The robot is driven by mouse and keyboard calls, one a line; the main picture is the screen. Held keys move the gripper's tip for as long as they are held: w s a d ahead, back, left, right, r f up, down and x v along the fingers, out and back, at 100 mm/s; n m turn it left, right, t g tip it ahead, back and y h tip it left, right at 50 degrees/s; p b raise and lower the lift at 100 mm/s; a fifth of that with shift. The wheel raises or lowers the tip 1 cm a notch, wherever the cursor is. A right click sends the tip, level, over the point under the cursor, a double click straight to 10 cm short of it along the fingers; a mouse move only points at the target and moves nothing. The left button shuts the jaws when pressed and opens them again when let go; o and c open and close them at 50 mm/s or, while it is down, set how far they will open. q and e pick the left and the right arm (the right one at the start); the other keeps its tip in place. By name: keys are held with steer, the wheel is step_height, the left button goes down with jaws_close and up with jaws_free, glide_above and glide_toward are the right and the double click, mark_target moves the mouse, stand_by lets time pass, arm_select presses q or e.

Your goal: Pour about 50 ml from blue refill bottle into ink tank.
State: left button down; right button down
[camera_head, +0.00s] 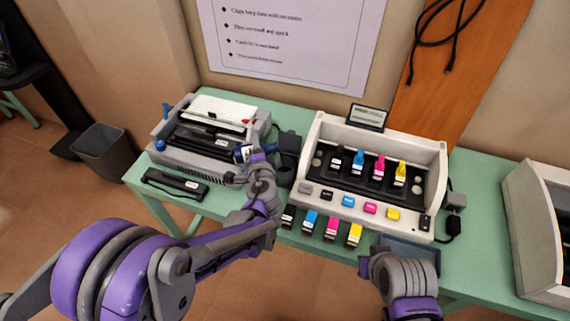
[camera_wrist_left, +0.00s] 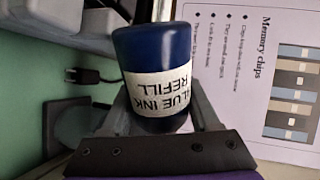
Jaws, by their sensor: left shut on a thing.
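My left gripper (camera_head: 254,158) is shut on the blue refill bottle (camera_head: 240,154), above the right front part of the grey printer-like unit. In the left wrist view the dark blue bottle (camera_wrist_left: 155,50) sits between the fingers, with its white "BLUE INK REFILL" label upside down in the picture. Against the wall poster, the bottle looks strongly tilted, near lying on its side. Its mouth is not visible. I cannot tell which part is the ink tank. My right gripper (camera_head: 378,262) is low at the table's front edge; its fingers cannot be made out.
The grey printer-like unit (camera_head: 190,160) stands left on the green table (camera_head: 284,117). A white display case (camera_head: 437,160) with several coloured cartridges stands right of it. More cartridges (camera_head: 331,229) lie before it. A black bar (camera_head: 175,184) lies at front left.

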arm_select(q)
steer(key=shift+a+f+m+y+b, duration=0.2)
steer(key=shift+m+y+b, duration=0.1)
steer(key=shift+m, duration=0.2)
arm_select(e)
steer(key=shift+s+d+f, duration=0.4)
steer(key=shift+s, duration=0.05)
arm_select(q)
steer(key=shift+f, duration=0.1)
arm_select(e)
steer(key=shift+s+d+f, duration=0.1)
steer(key=shift+d+f, duration=0.05)
stand_by(0.4)
